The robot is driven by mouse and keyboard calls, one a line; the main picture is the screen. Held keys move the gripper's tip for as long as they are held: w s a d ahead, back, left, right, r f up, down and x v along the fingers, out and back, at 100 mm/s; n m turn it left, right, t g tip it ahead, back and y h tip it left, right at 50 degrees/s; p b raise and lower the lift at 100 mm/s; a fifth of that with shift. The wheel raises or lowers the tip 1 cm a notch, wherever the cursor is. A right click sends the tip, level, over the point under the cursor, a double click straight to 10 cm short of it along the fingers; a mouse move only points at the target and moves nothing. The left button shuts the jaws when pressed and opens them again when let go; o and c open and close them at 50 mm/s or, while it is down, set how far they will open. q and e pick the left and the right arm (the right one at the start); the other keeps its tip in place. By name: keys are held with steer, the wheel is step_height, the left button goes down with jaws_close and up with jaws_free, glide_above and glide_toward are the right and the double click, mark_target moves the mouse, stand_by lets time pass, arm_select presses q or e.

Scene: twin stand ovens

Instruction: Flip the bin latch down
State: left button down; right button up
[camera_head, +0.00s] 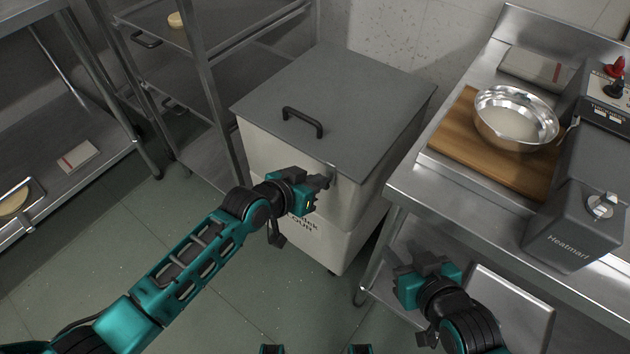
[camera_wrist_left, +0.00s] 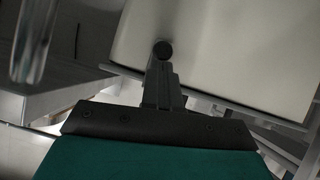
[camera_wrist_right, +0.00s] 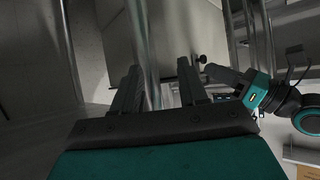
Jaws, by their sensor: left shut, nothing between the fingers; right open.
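The bin (camera_head: 357,200) is a pale box with a grey lid (camera_head: 350,90) and a black lid handle (camera_head: 302,122). The lid lies closed. The latch (camera_head: 332,172) is at the bin's front upper edge, mostly hidden by my left gripper (camera_head: 325,183). In the left wrist view a dark round knob (camera_wrist_left: 163,48) shows just past the tips of my shut left gripper (camera_wrist_left: 162,72); I cannot tell if they touch. The knob also shows in the right wrist view (camera_wrist_right: 203,59). My right gripper (camera_head: 410,258) is open and empty, low beside the steel table.
A steel table (camera_head: 405,190) stands right of the bin, bearing a wooden board (camera_head: 460,140), a metal bowl (camera_head: 515,118) and a grey machine (camera_head: 570,235). The floor (camera_head: 240,305) in front is clear.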

arm_select(q)
steer(key=p+v, duration=0.4)
steer(key=v, duration=0.7)
steer(key=shift+w+a+p, duration=0.2)
steer(key=shift+a+p, duration=0.05)
steer(key=shift+p, duration=0.05)
arm_select(e)
steer(key=shift+s+d+r+h, duration=0.2)
steer(key=shift+s+d+r, duration=0.15)
steer(key=shift+s, duration=0.15)
steer(key=shift+s+d+r+h, duration=0.2)
steer(key=shift+s+r, duration=0.1)
steer(key=shift+s, duration=0.15)
arm_select(q)
steer(key=shift+f, duration=0.1)
arm_select(e)
steer(key=shift+a, duration=0.1)
